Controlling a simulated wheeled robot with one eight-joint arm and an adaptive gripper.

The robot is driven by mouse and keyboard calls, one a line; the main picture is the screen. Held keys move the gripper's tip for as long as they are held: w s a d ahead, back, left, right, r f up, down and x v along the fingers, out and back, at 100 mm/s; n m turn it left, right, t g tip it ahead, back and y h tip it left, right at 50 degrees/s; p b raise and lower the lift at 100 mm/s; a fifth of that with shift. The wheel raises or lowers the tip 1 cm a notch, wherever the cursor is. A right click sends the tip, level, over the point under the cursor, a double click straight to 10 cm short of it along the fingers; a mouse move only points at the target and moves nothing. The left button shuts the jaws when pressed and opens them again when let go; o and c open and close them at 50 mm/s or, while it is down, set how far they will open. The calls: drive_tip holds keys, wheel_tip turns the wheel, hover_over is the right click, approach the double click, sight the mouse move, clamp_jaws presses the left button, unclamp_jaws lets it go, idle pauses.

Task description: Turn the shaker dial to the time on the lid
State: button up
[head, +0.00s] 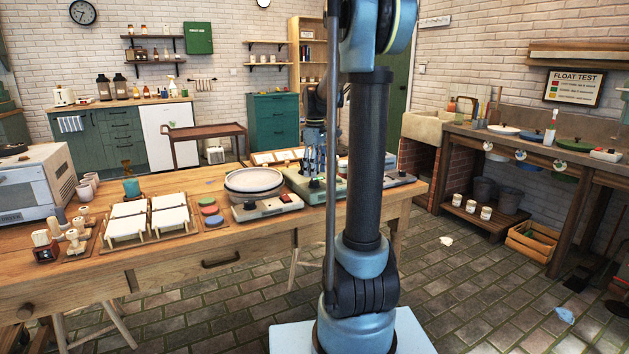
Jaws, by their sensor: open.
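My gripper (313,171) is small and far off, at the far side of the wooden bench, pointing down. Its dark fingers look open over a pale green box-shaped device (331,190) with a small dark knob on its front. I cannot tell whether the fingers touch it. Left of it, a grey device (268,207) with a small red mark carries a wide white round pan (254,182). I cannot tell for certain which device is the shaker. The dial's setting and any time written on a lid are too small to read. My arm column hides part of the bench right of the green device.
Another grey device (394,179) stands right of my column.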

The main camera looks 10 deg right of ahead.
sight(315, 181)
drive_tip(key=shift+f, duration=2.05)
drive_tip(key=c, duration=1.1)
